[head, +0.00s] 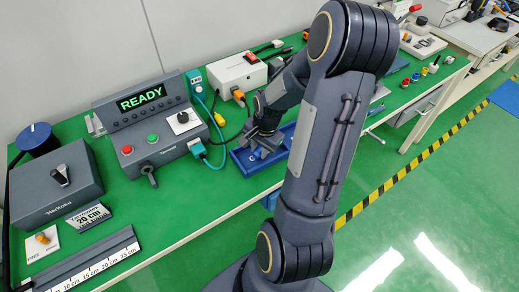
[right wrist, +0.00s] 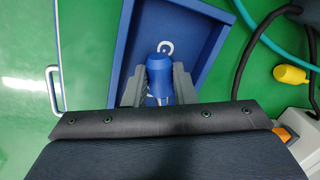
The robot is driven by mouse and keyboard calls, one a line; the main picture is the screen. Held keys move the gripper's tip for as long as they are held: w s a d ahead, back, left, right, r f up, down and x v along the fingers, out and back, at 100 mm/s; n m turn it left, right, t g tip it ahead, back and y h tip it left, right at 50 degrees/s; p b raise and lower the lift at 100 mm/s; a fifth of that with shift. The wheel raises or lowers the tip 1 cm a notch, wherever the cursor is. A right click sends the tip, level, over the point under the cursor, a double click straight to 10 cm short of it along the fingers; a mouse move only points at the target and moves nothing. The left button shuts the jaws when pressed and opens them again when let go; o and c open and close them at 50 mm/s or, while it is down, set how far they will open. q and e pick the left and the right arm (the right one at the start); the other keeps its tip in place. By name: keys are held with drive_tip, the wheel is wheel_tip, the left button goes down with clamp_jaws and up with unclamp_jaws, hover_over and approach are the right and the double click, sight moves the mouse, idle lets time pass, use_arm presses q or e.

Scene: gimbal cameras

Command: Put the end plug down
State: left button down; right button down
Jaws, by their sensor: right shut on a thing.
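My right gripper (head: 262,145) is over the blue tray (head: 242,166) on the green bench. In the right wrist view the right gripper (right wrist: 158,82) is shut on a blue, rounded plug (right wrist: 160,72), with one finger on each side. The plug is above or in the blue tray (right wrist: 222,50), which has a white round mark inside. I cannot tell whether the plug touches the tray floor. In the head view the plug is hidden by the gripper. My left gripper is out of view.
A grey console (head: 155,135) reading READY stands left of the tray, with a teal cable plugged into its side. A white box (head: 238,75) stands behind. A yellow plug (head: 220,119) and dark cables lie near the tray. My right arm covers the bench to its right.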

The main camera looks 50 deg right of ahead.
drive_tip(key=shift+f, duration=0.2)
drive_tip(key=shift+f, duration=0.2)
drive_tip(key=c, duration=1.2)
unclamp_jaws()
drive_tip(key=shift+a, duration=0.1)
drive_tip(key=shift+s, duration=0.15)
